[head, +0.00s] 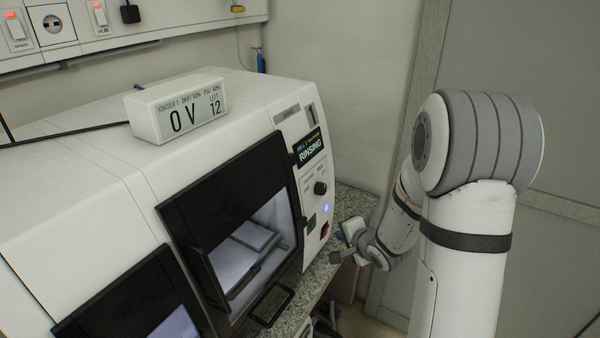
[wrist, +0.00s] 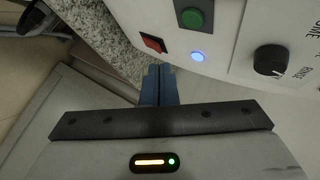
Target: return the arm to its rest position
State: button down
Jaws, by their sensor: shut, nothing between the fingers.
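My arm shows at the right of the head view, its upper part raised and its far end bent down beside the rinsing machine (head: 110,170). My gripper (head: 337,257) is small and partly unclear there, just right of the machine's control panel, over the granite counter. In the wrist view my gripper (wrist: 158,72) has its two bluish fingers together with nothing between them. The fingers point toward the counter edge and the lower part of the panel. I cannot tell the exact gap to the panel.
The panel carries a black knob (wrist: 270,60), a green button (wrist: 191,18), a red switch (wrist: 153,43) and a lit blue light (wrist: 197,56). A display box (head: 176,108) stands on the machine. The granite counter (head: 352,203) runs beside it. A grey wall (head: 545,240) lies behind my arm.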

jog(key=s+d+r+n+g+h, duration=0.2)
jog(key=s+d+r+n+h, duration=0.25)
jog(key=s+r, duration=0.45)
jog(key=s+a+r+n+g, duration=0.2)
jog(key=s+r+n, duration=0.1)
jog(key=s, duration=0.6)
jog(key=s+a+r+n+g, duration=0.3)
jog(key=s+n, duration=0.2)
jog(key=s, duration=0.4)
jog(key=shift+a+y, duration=0.35)
jog(key=shift+y, duration=0.1)
dwell(2.3)
